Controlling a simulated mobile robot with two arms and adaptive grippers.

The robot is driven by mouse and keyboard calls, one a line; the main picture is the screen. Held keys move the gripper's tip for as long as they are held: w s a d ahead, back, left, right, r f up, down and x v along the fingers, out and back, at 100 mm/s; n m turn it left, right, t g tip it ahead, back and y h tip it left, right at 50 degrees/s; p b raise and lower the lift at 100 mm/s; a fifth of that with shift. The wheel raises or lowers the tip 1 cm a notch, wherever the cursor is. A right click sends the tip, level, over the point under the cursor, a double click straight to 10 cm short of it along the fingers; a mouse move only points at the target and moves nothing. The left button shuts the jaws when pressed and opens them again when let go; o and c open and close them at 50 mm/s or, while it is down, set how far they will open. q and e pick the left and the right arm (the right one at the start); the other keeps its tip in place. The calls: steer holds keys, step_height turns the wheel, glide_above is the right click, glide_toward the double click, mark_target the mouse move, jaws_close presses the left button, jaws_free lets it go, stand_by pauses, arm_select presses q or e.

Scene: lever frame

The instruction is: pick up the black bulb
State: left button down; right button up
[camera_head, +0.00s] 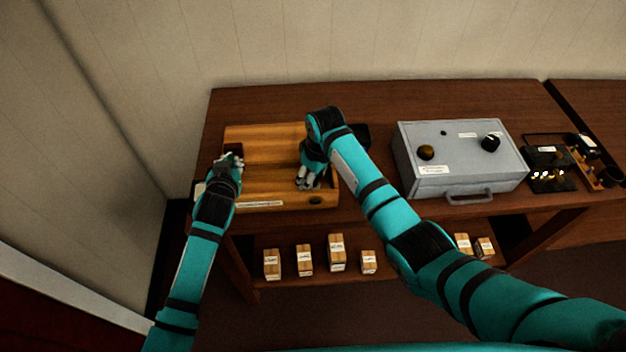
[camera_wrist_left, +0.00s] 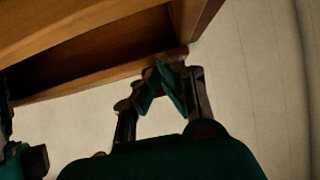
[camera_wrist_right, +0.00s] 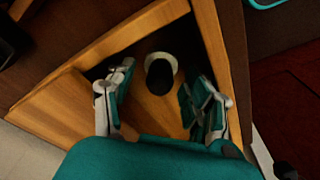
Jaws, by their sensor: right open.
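The black bulb (camera_wrist_right: 160,75) shows in the right wrist view, dark and rounded with a pale ring around it. It lies inside the wooden box (camera_head: 262,140), near a corner between its walls. My right gripper (camera_head: 308,182) is over the right part of the box. In the right wrist view its fingers (camera_wrist_right: 158,100) are spread to either side of the bulb, with no clear contact. My left gripper (camera_head: 232,160) is at the box's left edge. In the left wrist view its fingertips (camera_wrist_left: 168,72) come close together at the wooden rim; whether they pinch it is unclear.
A grey metal case (camera_head: 460,150) with knobs and a front handle stands right of the box on the brown table (camera_head: 375,200). Black devices (camera_head: 548,170) stand farther right. Several small cartons (camera_head: 336,253) sit on the lower shelf. A wall is close on the left.

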steer(key=shift+c, duration=0.3)
steer(key=c, duration=1)
steer(key=shift+o, duration=0.2)
steer(key=shift+r, duration=0.1)
step_height(320, 180, up, 15)
arm_select(q)
steer(key=shift+s+r, duration=0.1)
